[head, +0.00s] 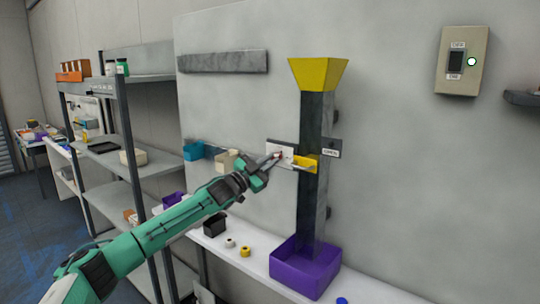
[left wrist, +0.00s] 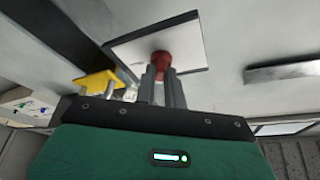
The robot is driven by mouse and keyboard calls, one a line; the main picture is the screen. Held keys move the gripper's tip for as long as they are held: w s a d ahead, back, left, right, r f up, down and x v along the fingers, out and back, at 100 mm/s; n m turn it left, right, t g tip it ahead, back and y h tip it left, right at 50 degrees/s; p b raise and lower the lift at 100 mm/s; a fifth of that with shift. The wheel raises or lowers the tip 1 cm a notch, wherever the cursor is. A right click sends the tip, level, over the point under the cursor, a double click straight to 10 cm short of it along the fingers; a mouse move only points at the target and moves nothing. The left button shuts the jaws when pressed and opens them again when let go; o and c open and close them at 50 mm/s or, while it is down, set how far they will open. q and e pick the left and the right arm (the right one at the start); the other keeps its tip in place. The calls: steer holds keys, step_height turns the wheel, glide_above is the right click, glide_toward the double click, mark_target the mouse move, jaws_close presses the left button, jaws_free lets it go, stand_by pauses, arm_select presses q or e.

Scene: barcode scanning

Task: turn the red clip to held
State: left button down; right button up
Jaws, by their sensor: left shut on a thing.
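The red clip (left wrist: 161,60) stands out from a white plate (left wrist: 190,45) with a dark edge in the left wrist view. My left gripper (left wrist: 160,85) is shut on the clip, its two dark fingers on either side of the stem. In the head view my left gripper (head: 271,160) reaches the white plate (head: 286,150) on the wall, left of a grey post. The clip is mostly hidden there by the fingers. I cannot read which setting the clip is at. My right gripper is not in view.
A grey chute (head: 314,140) with a yellow funnel (head: 319,73) stands above a purple bin (head: 305,268). A yellow piece (head: 305,164) sticks out close to my gripper. A shelf rack (head: 135,170) stands at left. A switch plate (head: 463,60) is at upper right.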

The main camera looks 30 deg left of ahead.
arm_select(q)
steer(key=m+g+p, duration=0.1)
steer(key=m+p, duration=0.1)
steer(key=m, duration=0.1)
steer(key=m+g+h+p, duration=0.1)
steer(key=m+p, duration=0.1)
steer(key=m, duration=0.1)
steer(key=r+m+g+h+p, duration=0.1)
steer(key=m+p, duration=0.2)
steer(key=shift+a, duration=0.15)
steer(key=m+g+p, duration=0.1)
steer(key=m+p, duration=0.1)
steer(key=shift+f+m, duration=0.15)
steer(key=shift+m, duration=0.25)
steer(key=shift+m+g+p, duration=0.35)
steer(key=shift+m+g, duration=0.05)
steer(key=shift+m, duration=0.1)
steer(key=shift+f, duration=0.1)
steer(key=c, duration=1.5)
jaws_free()
